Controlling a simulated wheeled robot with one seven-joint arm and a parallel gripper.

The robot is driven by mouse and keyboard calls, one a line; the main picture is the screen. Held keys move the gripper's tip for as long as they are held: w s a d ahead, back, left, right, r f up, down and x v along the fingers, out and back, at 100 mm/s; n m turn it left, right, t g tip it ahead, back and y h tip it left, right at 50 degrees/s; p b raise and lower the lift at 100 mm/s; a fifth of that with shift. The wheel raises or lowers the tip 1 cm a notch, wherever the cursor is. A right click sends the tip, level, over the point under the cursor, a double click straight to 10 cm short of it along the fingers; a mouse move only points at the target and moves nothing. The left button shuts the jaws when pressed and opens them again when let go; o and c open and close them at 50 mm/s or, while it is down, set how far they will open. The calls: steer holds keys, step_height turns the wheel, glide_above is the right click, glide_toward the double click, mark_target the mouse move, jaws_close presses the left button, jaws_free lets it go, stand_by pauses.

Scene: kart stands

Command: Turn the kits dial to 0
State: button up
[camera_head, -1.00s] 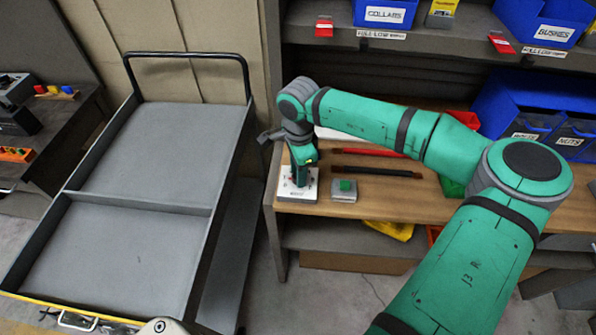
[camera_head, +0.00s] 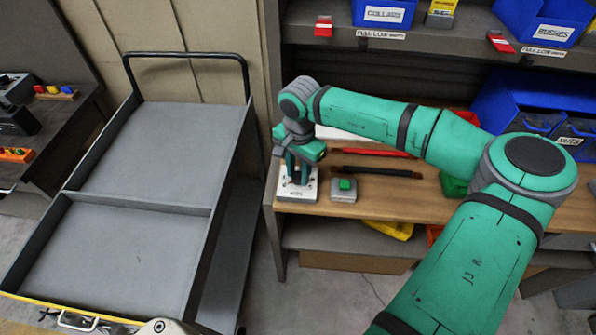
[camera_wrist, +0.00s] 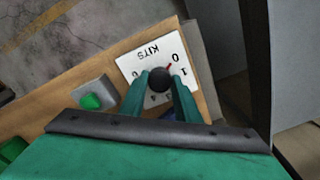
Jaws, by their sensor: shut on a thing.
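The kits dial is a white plate (camera_wrist: 149,58) with black numbers, the label KITS and a round black knob (camera_wrist: 160,82). In the wrist view the knob's red pointer points up and right, close to the 0, with the 1 further right. My gripper (camera_wrist: 160,77) is shut on the knob, one green finger on each side. In the head view the plate (camera_head: 297,192) sits at the bench's front left corner and my gripper (camera_head: 297,172) comes down on it from above.
A grey box with a green button (camera_head: 344,189) stands just right of the dial. Dark and red rods lie behind it on the wooden bench (camera_head: 400,205). A grey cart (camera_head: 150,155) stands to the left. Shelves with blue bins (camera_head: 540,105) are behind and right.

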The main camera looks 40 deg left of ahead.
mark_target(298, 176)
steer(key=shift+a+r, duration=0.1)
steer(key=o, duration=1)
steer(key=shift+o, duration=0.2)
step_height(298, 176, up, 11)
steer(key=shift+d, duration=0.2)
